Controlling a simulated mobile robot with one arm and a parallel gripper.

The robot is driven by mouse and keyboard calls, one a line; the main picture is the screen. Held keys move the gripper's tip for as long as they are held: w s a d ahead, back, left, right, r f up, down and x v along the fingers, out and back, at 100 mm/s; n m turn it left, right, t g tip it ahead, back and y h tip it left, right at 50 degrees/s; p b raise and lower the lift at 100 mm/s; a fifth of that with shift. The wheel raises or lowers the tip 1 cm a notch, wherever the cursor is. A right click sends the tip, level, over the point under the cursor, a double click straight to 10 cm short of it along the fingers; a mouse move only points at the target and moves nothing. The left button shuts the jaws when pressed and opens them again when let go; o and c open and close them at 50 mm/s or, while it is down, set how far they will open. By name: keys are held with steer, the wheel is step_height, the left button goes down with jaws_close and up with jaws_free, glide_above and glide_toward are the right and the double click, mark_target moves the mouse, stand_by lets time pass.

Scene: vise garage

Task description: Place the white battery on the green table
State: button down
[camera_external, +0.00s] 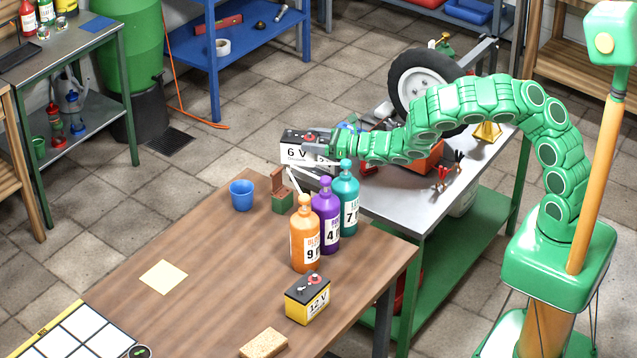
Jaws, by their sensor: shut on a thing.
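The white battery (296,155) is marked 6 V and has a dark top. My gripper (318,143) is shut on its upper right part. The battery is at the far left end of the grey-topped table with green legs and a green lower shelf (468,262). Another grey-topped table with green legs (85,80) stands at the upper left.
A wooden table (215,290) in front holds orange (304,240), purple (326,215) and teal (346,195) bottles, a blue cup (241,195) and a yellow 12 V battery (308,298). A wheel (425,85) stands behind my arm. Tiled floor lies open between the tables.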

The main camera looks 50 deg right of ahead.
steer(key=s+d+r+m+h, duration=0.2)
steer(key=s+d+h, duration=0.1)
steer(key=d, duration=0.3)
steer(key=s+d+r+m+t+h, duration=0.1)
steer(key=s+d+r+m+h, duration=0.1)
steer(key=d, duration=0.5)
steer(key=shift+s+d+r+m+t+h, duration=0.15)
steer(key=shift+s+r+m+t+h, duration=0.25)
steer(key=shift+r+h, duration=0.65)
steer(key=shift+s+f, duration=0.1)
steer(key=shift+f, duration=0.1)
stand_by(0.4)
step_height(320, 180, up, 12)
steer(key=s+m+h, duration=0.2)
steer(key=m+h, duration=0.1)
steer(key=h, duration=0.2)
steer(key=s+a+f, duration=0.1)
steer(key=s+f, duration=0.2)
steer(key=f, duration=0.3)
steer(key=s+a+f+m+g+h, duration=0.1)
steer(key=s+f, duration=0.2)
steer(key=f, duration=0.4)
steer(key=s+a+f+h, duration=0.1)
steer(key=s+a+f, duration=0.1)
steer(key=s+f, duration=0.2)
step_height(320, 180, down, 3)
steer(key=shift+f+g, duration=0.1)
steer(key=shift+g, duration=0.2)
